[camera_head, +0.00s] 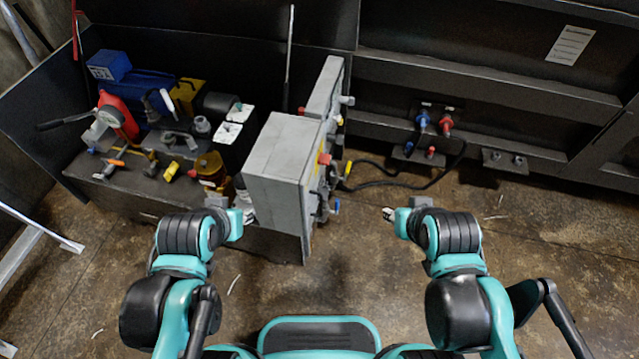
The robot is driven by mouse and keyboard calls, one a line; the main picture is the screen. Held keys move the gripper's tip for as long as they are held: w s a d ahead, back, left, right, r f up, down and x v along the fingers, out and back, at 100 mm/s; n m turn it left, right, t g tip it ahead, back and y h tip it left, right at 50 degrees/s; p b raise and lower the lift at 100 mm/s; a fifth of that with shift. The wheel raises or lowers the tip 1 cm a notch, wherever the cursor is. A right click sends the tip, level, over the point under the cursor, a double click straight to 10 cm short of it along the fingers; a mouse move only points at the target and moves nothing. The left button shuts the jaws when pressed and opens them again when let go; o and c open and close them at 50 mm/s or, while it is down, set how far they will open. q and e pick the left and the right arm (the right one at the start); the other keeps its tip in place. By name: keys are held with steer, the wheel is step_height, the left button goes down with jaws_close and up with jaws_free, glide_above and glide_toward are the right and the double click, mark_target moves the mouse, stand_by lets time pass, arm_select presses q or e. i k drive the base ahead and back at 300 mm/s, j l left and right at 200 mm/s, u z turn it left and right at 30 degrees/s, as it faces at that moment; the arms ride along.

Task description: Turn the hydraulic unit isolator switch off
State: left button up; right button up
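The hydraulic unit (150,185) stands at the left, with a blue motor, valves and a red gauge-like part on a dark base. A grey control box (278,165) stands at its right end. Small red, yellow and blue controls sit on the box's right side; a red one (325,158) is near its top. I cannot tell which part is the isolator switch or its position. My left gripper (247,214) is close to the box's lower left side; contact is unclear. My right gripper (388,213) is to the right of the box, apart from it. Both grippers' fingers are too small to read.
Black hoses (400,183) run from near the box to blue and red couplings (434,122) on the dark compactor wall (480,65). A thin upright rod (289,55) stands behind the box. Bare brown floor (560,240) lies open to the right.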

mark_target(325, 158)
steer(key=k+l+z, duration=0.1)
steer(key=l+z, duration=0.25)
steer(key=l, duration=1.25)
